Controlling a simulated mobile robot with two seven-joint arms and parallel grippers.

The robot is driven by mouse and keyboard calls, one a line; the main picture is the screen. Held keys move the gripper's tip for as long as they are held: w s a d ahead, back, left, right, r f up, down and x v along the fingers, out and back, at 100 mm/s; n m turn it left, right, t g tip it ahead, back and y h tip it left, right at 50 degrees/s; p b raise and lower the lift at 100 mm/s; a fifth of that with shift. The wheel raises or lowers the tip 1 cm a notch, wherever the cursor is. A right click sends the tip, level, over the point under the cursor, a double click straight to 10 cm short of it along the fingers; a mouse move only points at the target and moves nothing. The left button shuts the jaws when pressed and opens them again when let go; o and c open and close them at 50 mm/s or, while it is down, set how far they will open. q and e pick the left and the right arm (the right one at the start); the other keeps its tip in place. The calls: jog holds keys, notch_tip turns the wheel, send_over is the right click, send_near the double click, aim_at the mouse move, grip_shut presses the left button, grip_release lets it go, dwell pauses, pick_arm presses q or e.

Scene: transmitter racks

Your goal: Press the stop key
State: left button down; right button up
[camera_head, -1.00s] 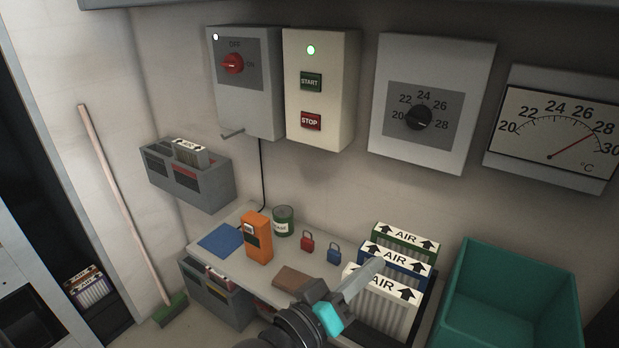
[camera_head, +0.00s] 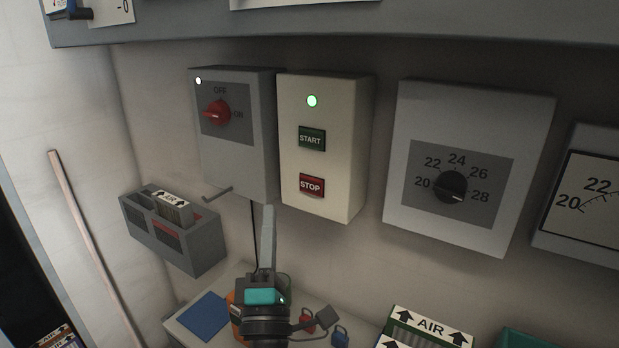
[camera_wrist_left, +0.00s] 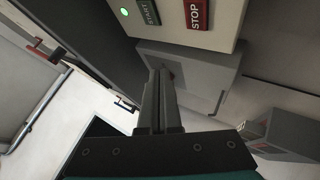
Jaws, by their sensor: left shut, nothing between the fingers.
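The red stop key (camera_head: 312,186) sits low on the cream control box (camera_head: 334,130), under the green start key (camera_head: 312,139) and a lit green lamp (camera_head: 312,101). In the left wrist view the stop key (camera_wrist_left: 196,14) is at the top edge, partly cut off. My left gripper (camera_head: 268,212) is shut and empty, its fingers pointing up. In the head view it appears below and left of the stop key, apart from it; in the left wrist view its fingertips (camera_wrist_left: 158,78) also appear clear of the key. My right gripper is not in view.
A grey switch box (camera_head: 235,150) with a red knob and a lever adjoins the cream box on the left. A dial panel (camera_head: 420,215) hangs to the right. A grey wall bin (camera_head: 180,240) is at left. Padlocks, a blue mat (camera_head: 208,315) and air filters (camera_head: 430,327) are below.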

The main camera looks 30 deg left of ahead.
pick_arm(q)
jog(key=b, duration=0.1)
send_near(307, 179)
jog(key=shift+s+a+r+x, duration=0.1)
jog(key=shift+s+x, duration=0.05)
jog(key=shift+x, duration=0.7)
jog(key=shift+s+a+r+x, duration=0.1)
jog(key=shift+s+a+x, duration=0.05)
jog(key=shift+x, duration=0.7)
jog(key=shift+s+a+r+x, duration=0.1)
jog(key=shift+s+x, duration=0.05)
jog(key=shift+x, duration=0.75)
jog(key=shift+w, duration=0.15)
jog(key=shift+w, duration=0.3)
jog(key=shift+w+d, duration=0.1)
jog(key=shift+w, duration=0.3)
dwell(0.7)
dwell(0.3)
jog(key=shift+s, duration=0.85)
